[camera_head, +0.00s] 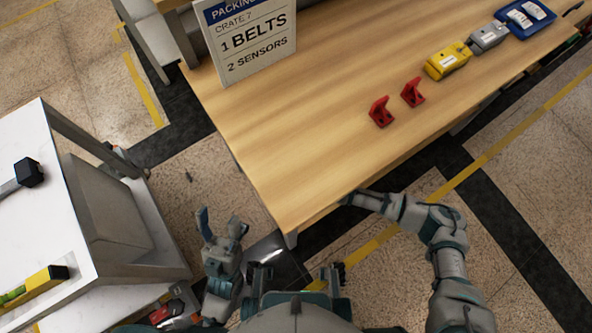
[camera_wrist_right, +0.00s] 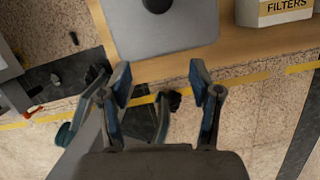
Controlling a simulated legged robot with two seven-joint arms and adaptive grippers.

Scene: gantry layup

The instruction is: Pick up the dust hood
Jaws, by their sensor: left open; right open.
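I cannot pick out the dust hood with certainty in either view. In the right wrist view a grey flat-topped object (camera_wrist_right: 165,38) with a black round knob lies on the wooden tabletop; I cannot tell if it is the hood. My left gripper (camera_head: 221,222) is open and empty, over the floor between the white bench and the wooden table. My right gripper (camera_head: 345,200) shows partly at the table's front edge. In the right wrist view its two fingers (camera_wrist_right: 160,88) are apart with nothing held between them.
The wooden table (camera_head: 290,140) carries a packing sign (camera_head: 250,40), two red brackets (camera_head: 381,112), a yellow device (camera_head: 447,60), a grey device (camera_head: 488,37) and a blue tray (camera_head: 525,18). A white bench (camera_head: 30,215) stands left. A FILTERS box (camera_wrist_right: 275,12) shows in the wrist view.

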